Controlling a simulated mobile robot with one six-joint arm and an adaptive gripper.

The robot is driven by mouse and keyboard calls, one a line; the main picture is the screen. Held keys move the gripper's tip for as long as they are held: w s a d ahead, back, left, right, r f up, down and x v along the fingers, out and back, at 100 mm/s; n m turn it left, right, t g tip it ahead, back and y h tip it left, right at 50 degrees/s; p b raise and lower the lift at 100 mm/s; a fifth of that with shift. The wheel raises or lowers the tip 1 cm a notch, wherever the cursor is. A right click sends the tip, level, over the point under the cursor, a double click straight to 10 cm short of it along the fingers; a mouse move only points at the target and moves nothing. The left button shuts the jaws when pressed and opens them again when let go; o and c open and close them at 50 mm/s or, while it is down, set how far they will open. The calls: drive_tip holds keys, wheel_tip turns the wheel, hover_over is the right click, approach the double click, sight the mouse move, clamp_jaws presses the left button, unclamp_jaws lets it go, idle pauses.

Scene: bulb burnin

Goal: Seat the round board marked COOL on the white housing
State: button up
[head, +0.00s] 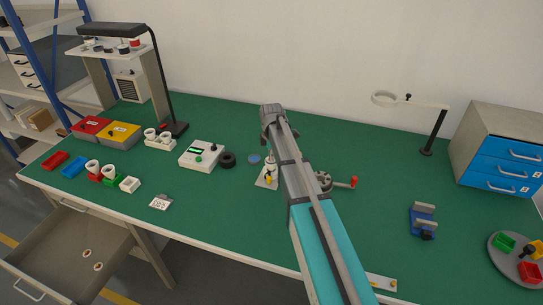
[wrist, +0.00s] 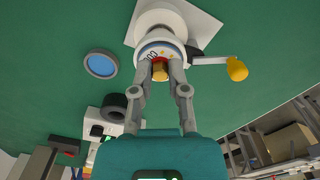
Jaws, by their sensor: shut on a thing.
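The white housing (wrist: 161,30) stands in a fixture with a white base plate (wrist: 203,27). In the head view the base plate (head: 264,183) is near the table's middle, and my arm partly covers the fixture. My gripper (wrist: 160,66) is at the housing's open end, with its fingers closed in around the round board (wrist: 151,52). The board's pale face shows dark letters, partly hidden, that look like part of COOL. A brass-coloured part (wrist: 161,74) shows between the fingertips. I cannot tell whether the board sits fully flat on the housing.
A lever with a yellow knob (wrist: 237,69) sticks out right of the housing. A blue-topped disc (wrist: 100,64) and a black ring (wrist: 112,107) lie to its left. A red-handled device (head: 325,181) stands near my arm. The front left drawer (head: 70,250) is open.

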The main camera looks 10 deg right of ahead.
drive_tip(key=shift+f+b, duration=0.55)
drive_tip(key=shift+f, duration=0.05)
idle(0.7)
drive_tip(key=o, duration=0.8)
drive_tip(key=shift+r, duration=0.15)
wheel_tip(320, 180, up, 8)
drive_tip(key=p, duration=0.8)
drive_tip(key=shift+f, duration=0.2)
drive_tip(key=s+a+f+b, duration=0.1)
drive_tip(key=a+f+b, duration=0.1)
drive_tip(key=a, duration=0.2)
drive_tip(key=s+a+f+b, duration=0.1)
drive_tip(key=a+f+b, duration=0.2)
drive_tip(key=a, duration=0.2)
drive_tip(key=s+a+f+b, duration=0.1)
drive_tip(key=a+f+b, duration=0.2)
drive_tip(key=a, duration=0.1)
drive_tip(key=shift+s+a+f, duration=0.1)
drive_tip(key=shift+a+f, duration=0.1)
drive_tip(key=shift+f, duration=0.05)
drive_tip(key=shift+s+a+f+b, duration=0.15)
drive_tip(key=shift+a+f+b, duration=0.05)
drive_tip(key=shift+a+b, duration=0.2)
drive_tip(key=shift+s+a+f+b, duration=0.2)
drive_tip(key=shift+a+b, duration=0.1)
drive_tip(key=shift+a, duration=0.2)
